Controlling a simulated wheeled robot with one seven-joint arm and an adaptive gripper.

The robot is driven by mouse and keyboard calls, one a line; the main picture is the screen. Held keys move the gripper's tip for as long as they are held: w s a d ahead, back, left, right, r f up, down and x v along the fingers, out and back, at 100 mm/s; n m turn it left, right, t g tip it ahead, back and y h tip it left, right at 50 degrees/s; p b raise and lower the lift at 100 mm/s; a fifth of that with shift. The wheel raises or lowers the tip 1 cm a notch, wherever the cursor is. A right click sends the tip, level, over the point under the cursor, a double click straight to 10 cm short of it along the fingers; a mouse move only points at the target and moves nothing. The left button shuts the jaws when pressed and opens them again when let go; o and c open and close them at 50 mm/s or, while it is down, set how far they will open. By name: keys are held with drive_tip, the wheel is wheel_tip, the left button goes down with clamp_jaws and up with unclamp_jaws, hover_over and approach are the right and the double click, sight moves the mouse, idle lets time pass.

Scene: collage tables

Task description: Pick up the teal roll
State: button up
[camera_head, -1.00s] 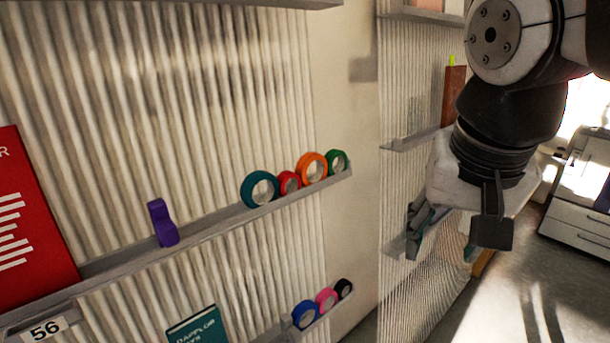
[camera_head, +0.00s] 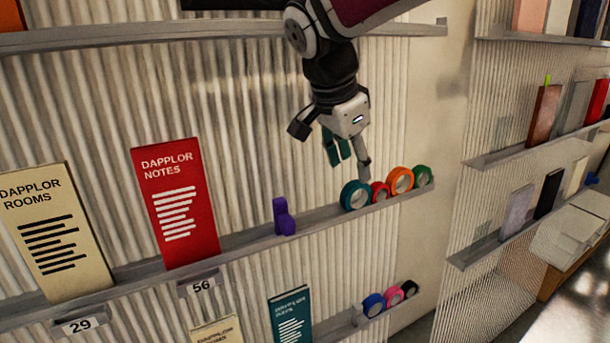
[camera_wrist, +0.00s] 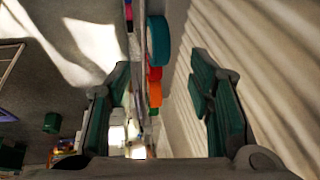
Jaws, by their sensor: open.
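The teal roll (camera_head: 345,196) stands upright on the middle shelf ledge (camera_head: 240,244), at the left end of a row of rolls. A red roll (camera_head: 380,192), an orange roll (camera_head: 400,172) and a green roll (camera_head: 424,175) stand to its right. My gripper (camera_head: 348,164) is above the teal roll in the head view, fingers pointing down, open and empty. In the wrist view the teal roll (camera_wrist: 158,40) shows beyond and between the open fingers (camera_wrist: 165,100), above their tips in the picture. The finger pads are dark teal too.
A purple object (camera_head: 283,216) stands left of the teal roll, with a gap between. A red booklet (camera_head: 175,202) and a cream booklet (camera_head: 55,235) lean further left. A lower ledge holds blue (camera_head: 373,305), pink and black rolls. The ribbed wall is close behind.

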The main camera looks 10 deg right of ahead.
sight(357, 183)
drive_tip(key=shift+p+x, duration=0.75)
drive_tip(key=shift+x, duration=2.9)
drive_tip(key=shift+d, duration=0.15)
clamp_jaws()
drive_tip(key=shift+r, duration=0.1)
